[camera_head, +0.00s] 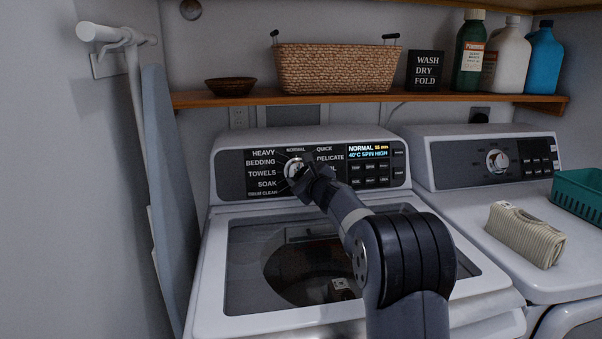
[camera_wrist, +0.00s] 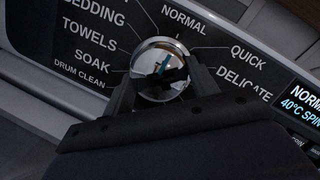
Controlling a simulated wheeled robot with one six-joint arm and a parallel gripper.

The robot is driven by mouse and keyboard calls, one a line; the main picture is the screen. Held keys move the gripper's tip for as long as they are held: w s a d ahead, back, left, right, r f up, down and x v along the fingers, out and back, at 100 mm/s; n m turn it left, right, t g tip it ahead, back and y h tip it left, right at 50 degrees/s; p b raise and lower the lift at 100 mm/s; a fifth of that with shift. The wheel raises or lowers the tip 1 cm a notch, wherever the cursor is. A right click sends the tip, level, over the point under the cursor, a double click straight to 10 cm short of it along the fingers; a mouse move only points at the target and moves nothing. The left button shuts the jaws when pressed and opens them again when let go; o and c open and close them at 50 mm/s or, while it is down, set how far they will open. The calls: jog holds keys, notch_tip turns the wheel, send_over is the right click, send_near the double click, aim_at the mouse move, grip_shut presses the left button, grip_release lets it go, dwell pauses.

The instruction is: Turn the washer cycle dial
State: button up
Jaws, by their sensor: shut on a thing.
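The washer cycle dial (camera_head: 293,168) is a shiny chrome knob on the washer's dark control panel, ringed by labels such as HEAVY, TOWELS, NORMAL and DELICATE. My gripper (camera_head: 301,175) reaches it from the front right. In the wrist view the dial (camera_wrist: 160,68) sits between the two dark fingers of my gripper (camera_wrist: 161,84), which are shut on its sides. The fingers and wrist hide the dial's lower edge. The washer display (camera_head: 368,151) reads NORMAL and 40°C SPIN HIGH. The washer (camera_head: 214,262) has a dark see-through lid below the panel.
The dryer (camera_head: 447,168) stands to the right, with a folded striped cloth (camera_head: 525,235) and a teal basket (camera_head: 580,195) on top. A wooden shelf (camera_head: 225,99) with a woven basket and bottles runs above. An ironing board (camera_head: 168,190) stands left of the washer.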

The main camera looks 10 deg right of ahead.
jog(key=shift+n, duration=0.4)
jog(key=o, duration=1)
jog(key=b+v, duration=0.2)
jog(key=v, duration=0.9)
jog(key=shift+d+r, duration=0.1)
jog(key=shift+w, duration=0.2)
